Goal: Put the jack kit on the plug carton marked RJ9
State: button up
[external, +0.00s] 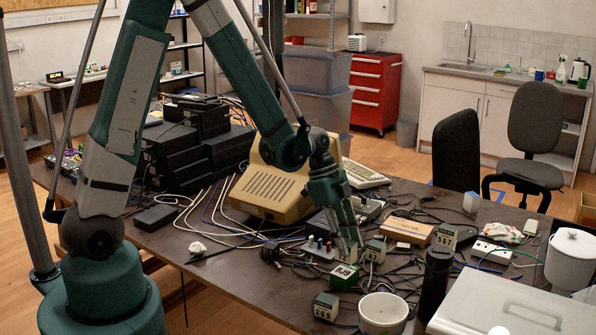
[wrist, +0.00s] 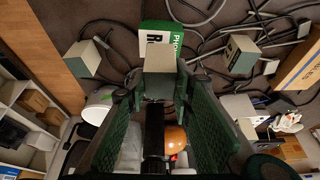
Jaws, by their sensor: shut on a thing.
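The plug carton marked RJ9 (external: 345,276) is a small green and white box on the dark table. It also shows at the top of the wrist view (wrist: 160,31), with its lettering partly covered. My gripper (external: 347,247) is just above and behind this carton, pointing down. In the wrist view its fingertips (wrist: 159,82) are shut on a small beige box (wrist: 160,58), which I take to be the jack kit. The held box overlaps the carton in that view. In the external view the fingers mostly hide it, and I cannot tell whether it touches the carton.
Similar small boxes stand nearby: one marked 269 (external: 326,307), one marked 567 (external: 446,237), and another (external: 376,249) just right of my gripper. Loose cables cover the table around them. A black bottle (external: 434,283) and a white tub (external: 383,313) stand at the front right.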

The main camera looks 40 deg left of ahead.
jog(key=shift+f, duration=1.6)
jog(key=shift+f+b, duration=0.2)
jog(key=shift+b, duration=0.2)
jog(key=o, duration=0.9)
jog(key=shift+r, duration=0.15)
jog(key=shift+r, duration=0.15)
jog(key=p+v, duration=0.2)
jog(key=v, duration=1)
jog(key=shift+a, duration=0.15)
